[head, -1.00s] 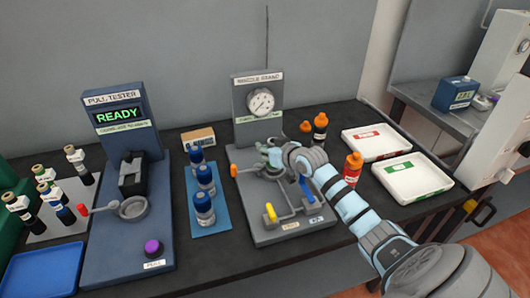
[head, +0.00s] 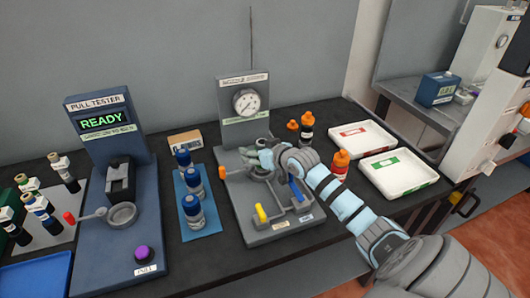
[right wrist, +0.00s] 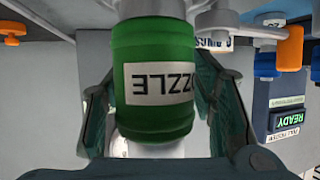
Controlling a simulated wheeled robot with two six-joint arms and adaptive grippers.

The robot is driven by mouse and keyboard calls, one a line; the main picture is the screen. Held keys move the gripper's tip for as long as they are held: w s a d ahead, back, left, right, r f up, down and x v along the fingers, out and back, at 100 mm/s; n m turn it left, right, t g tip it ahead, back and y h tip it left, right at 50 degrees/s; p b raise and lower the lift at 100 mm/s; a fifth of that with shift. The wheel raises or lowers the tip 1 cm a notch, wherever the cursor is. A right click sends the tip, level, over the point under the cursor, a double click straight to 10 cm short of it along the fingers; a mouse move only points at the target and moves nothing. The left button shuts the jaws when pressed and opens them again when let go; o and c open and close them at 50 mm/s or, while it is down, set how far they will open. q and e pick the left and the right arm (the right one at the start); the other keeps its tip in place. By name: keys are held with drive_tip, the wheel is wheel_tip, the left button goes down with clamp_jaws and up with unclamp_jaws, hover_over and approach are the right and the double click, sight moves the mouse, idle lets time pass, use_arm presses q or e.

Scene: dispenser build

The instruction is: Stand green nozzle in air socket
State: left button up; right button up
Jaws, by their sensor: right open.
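The green nozzle (right wrist: 153,80) fills the middle of the right wrist view, with a white label reading NOZZLE upside down and a pale end below it in the picture. My right gripper (right wrist: 153,92) is open, with one finger on each side of the nozzle. In the head view the right gripper (head: 262,158) is low over the grey gauge stand (head: 243,98), near its orange-handled side, and largely hides the nozzle. The contact under the nozzle is hidden, so I cannot tell how it is seated. My left gripper is not in view.
The stand's base has orange (head: 222,172), yellow (head: 261,213) and blue (head: 296,190) handles. Blue-capped bottles (head: 191,206) stand left of it, beside the pull tester (head: 108,123). Orange-capped bottles (head: 340,164) and two white trays (head: 398,174) are to the right.

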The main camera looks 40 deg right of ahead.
drive_tip(key=p+v, duration=0.3)
drive_tip(key=v, duration=0.7)
drive_tip(key=shift+s+r, duration=0.15)
drive_tip(key=shift+s, duration=0.1)
drive_tip(key=shift+a, duration=0.1)
